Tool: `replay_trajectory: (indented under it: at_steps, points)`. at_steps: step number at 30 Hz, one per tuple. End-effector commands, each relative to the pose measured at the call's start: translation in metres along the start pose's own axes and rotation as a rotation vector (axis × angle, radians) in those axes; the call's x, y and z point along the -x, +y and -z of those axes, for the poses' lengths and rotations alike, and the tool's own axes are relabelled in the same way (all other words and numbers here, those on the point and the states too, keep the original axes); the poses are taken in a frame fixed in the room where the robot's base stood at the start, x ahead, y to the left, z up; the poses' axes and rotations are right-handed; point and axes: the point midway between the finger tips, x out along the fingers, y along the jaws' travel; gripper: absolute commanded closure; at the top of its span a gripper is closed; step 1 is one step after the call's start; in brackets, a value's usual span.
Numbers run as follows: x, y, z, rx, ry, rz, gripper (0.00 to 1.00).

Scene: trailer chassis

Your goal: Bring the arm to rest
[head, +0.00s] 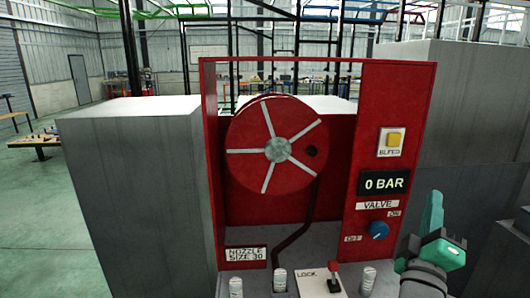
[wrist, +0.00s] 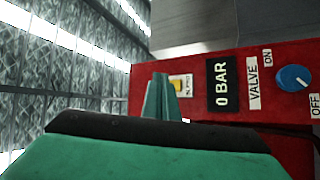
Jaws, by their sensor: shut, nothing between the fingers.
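My gripper (head: 434,212) is at the lower right of the head view, a green hand on a grey wrist. It points upward just right of the red panel. In the wrist view my gripper's fingers (wrist: 161,95) are together with nothing between them. They overlap part of the yellow button in that picture. I cannot tell the exact gap to the panel, but no contact shows. Most of my arm is out of view.
A red cabinet (head: 210,130) holds a hose reel (head: 250,150), yellow bleed button (head: 395,139), 0 BAR display (head: 384,183) and blue valve knob (head: 379,231). A lock lever (head: 333,268) stands in front. Grey blocks stand left (head: 135,200) and right (head: 460,100).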

Motion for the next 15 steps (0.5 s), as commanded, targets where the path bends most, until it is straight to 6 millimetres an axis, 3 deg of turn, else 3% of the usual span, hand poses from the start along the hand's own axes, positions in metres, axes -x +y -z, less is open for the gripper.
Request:
replay_trajectory:
  at_steps: [8,15]
  points:
    - [0.034,-0.069,0.003,-0.122,0.016,0.071,1.0]
    - [0.096,-0.154,0.012,-0.291,0.031,0.168,1.0]
